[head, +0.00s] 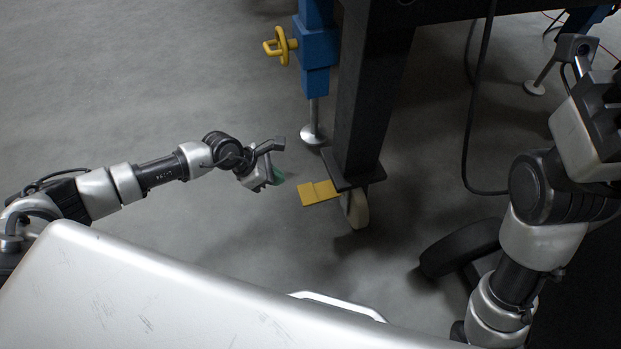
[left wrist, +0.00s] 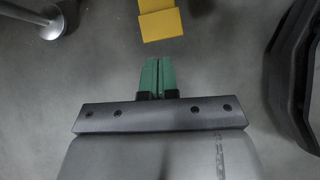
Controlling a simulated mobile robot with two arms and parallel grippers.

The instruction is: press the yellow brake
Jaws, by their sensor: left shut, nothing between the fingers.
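The yellow brake (head: 319,194) is a flat pedal at the foot of a dark leg, beside a caster wheel (head: 355,208). In the left wrist view the brake (left wrist: 160,22) shows at the top middle, cut by the frame edge. My left gripper (head: 277,176) is just left of the brake in the head view, apart from it. In the left wrist view its green fingertips (left wrist: 157,75) are together and empty, with a gap of floor between them and the brake. My right arm shows at the right of the head view, but I cannot make out its fingers.
The dark leg (head: 367,95) stands behind the brake. A blue post (head: 316,70) with a yellow handle (head: 280,45) and a round metal foot (head: 312,135) is left of it. A black cable (head: 468,130) hangs to the right. Floor left of the brake is clear.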

